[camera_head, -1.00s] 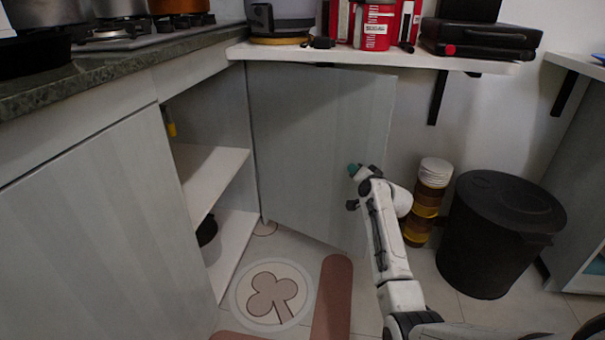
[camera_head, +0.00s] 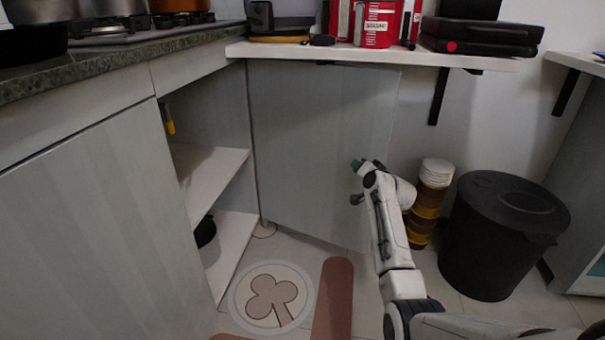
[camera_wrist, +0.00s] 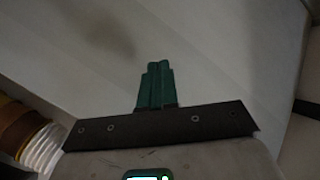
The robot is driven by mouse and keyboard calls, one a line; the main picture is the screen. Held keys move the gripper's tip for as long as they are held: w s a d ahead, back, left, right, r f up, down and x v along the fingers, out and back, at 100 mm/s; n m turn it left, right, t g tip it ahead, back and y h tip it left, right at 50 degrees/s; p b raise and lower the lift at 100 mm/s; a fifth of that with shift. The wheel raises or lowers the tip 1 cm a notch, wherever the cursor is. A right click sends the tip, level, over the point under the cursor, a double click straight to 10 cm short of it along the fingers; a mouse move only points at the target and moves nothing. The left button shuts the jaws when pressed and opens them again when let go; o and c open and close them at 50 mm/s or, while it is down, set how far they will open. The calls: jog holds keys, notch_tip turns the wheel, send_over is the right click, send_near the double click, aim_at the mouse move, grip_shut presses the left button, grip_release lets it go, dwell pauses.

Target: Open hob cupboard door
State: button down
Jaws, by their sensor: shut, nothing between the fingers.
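The hob cupboard door (camera_head: 315,150) is a pale grey panel standing wide open below the white shelf, hinged at its left edge. The cupboard's inside shows to its left, with a white inner shelf (camera_head: 205,165). My gripper (camera_head: 355,164) is at the door's inner face, near its right edge; I cannot tell whether it touches. In the wrist view my gripper (camera_wrist: 158,82) has its green fingers together and empty, in front of a pale surface. No handle is visible on the door's shown face.
A black bin (camera_head: 500,235) and a stack of jars (camera_head: 430,203) stand right of the door. The white shelf (camera_head: 375,55) overhangs it. A round mat (camera_head: 250,310) with a clover shape lies on the floor, beside a reddish strip (camera_head: 334,300).

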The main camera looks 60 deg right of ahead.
jog(key=shift+d, duration=0.1)
jog(key=shift+w+d, duration=0.2)
jog(key=shift+d, duration=1)
jog(key=shift+d, duration=0.1)
jog(key=shift+w+d, duration=0.25)
jog(key=shift+d, duration=0.85)
jog(key=a+f+p+v, duration=0.1)
jog(key=p+v, duration=0.5)
jog(key=v, duration=0.3)
jog(key=shift+s+a+f, duration=0.15)
jog(key=shift+a+f, duration=0.05)
jog(key=shift+f, duration=0.1)
